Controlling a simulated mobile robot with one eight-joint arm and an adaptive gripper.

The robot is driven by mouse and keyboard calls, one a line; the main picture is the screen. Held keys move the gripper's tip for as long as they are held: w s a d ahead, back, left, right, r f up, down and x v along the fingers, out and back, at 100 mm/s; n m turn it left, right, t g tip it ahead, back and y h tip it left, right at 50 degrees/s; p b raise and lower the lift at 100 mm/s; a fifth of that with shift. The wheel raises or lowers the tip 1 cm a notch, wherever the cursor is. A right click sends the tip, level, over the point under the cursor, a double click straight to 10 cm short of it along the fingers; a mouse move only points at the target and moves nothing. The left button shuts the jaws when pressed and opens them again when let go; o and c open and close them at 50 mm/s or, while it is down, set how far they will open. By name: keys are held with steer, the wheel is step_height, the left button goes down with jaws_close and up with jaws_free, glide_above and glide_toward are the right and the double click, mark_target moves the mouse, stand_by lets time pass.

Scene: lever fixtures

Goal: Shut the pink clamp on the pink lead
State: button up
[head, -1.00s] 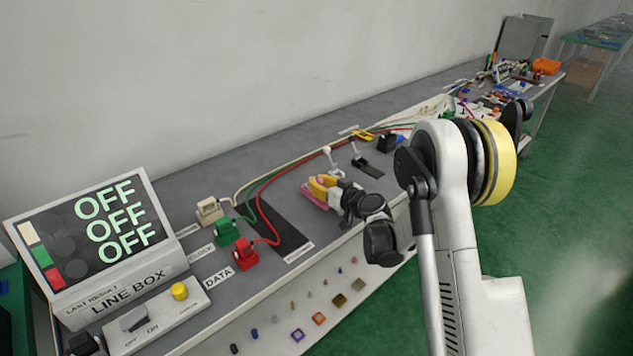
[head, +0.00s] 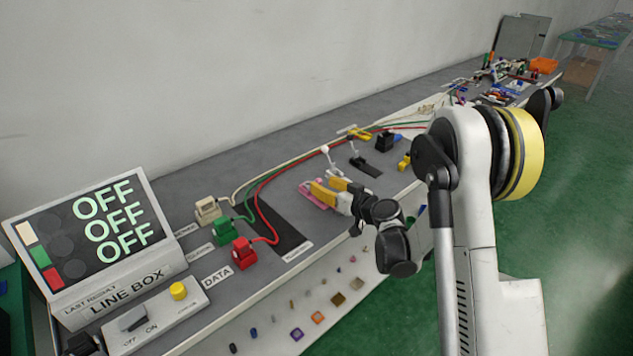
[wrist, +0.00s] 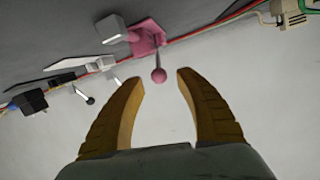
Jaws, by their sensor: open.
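The pink clamp (wrist: 147,38) shows in the wrist view at upper middle, with a short stem ending in a pink ball knob (wrist: 158,75). In the head view the pink clamp (head: 312,194) is on the bench, partly hidden by my yellow fingers. My gripper (wrist: 161,76) is open and empty. The knob lies between the lines of its two fingertips, with visible space on both sides; I cannot tell its exact depth. A red lead (wrist: 190,38) runs past the clamp; I cannot pick out a separate pink lead.
A white block (wrist: 112,28) is beside the clamp. A lever with a dark knob (wrist: 90,100) and a black block (wrist: 30,101) are to the left. White, green and red plugs with leads and the line box (head: 110,235), reading OFF, are on the bench.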

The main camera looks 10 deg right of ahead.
steer(key=v, duration=0.7)
steer(key=shift+s, duration=0.1)
